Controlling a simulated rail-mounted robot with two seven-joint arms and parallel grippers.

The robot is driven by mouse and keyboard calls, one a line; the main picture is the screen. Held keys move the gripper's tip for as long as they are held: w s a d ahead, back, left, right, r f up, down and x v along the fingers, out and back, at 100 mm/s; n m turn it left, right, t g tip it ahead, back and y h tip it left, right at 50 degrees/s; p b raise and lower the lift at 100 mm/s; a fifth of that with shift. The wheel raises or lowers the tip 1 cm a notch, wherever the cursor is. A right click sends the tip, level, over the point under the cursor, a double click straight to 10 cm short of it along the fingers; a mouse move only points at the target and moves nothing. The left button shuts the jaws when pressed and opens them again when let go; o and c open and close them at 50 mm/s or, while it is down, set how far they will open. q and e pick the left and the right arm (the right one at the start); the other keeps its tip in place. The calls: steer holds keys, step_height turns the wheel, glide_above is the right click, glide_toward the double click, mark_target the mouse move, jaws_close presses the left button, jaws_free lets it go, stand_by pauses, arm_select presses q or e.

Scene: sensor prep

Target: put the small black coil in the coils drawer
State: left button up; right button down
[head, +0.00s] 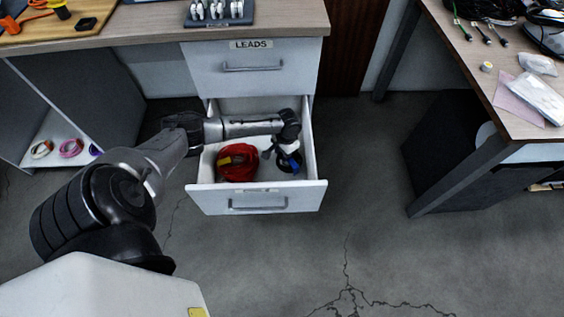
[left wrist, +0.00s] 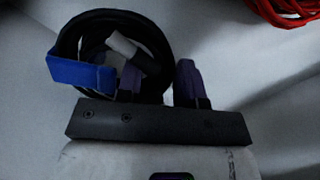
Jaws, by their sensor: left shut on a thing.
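The small black coil (head: 290,164) is inside the open lower drawer (head: 256,200), on its right side. In the left wrist view the black coil (left wrist: 160,45) carries a blue tag (left wrist: 80,72) and a pale piece. My left gripper (head: 286,150) reaches down into the drawer and is shut on the coil. Its purple-grey fingers (left wrist: 158,85) show against the coil's near edge. Whether the coil touches the drawer floor I cannot tell. The lower drawer's label is too small to read. My right gripper is not in view.
A red coil (head: 237,162) with a yellow tag lies in the drawer's left part. The closed drawer above (head: 252,68) is labelled LEADS. An open shelf (head: 64,145) with several coils stands left. A table (head: 500,75) stands right. The floor in front is clear.

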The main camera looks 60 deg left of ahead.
arm_select(q)
step_height(320, 180, down, 2)
steer(key=shift+w+f+b, duration=0.15)
steer(key=shift+f+b, duration=0.1)
steer(key=shift+b, duration=0.3)
step_height(320, 180, down, 3)
steer(key=shift+r+b, duration=0.15)
steer(key=shift+b, duration=0.8)
steer(key=shift+d+r, duration=0.1)
steer(key=o, duration=1)
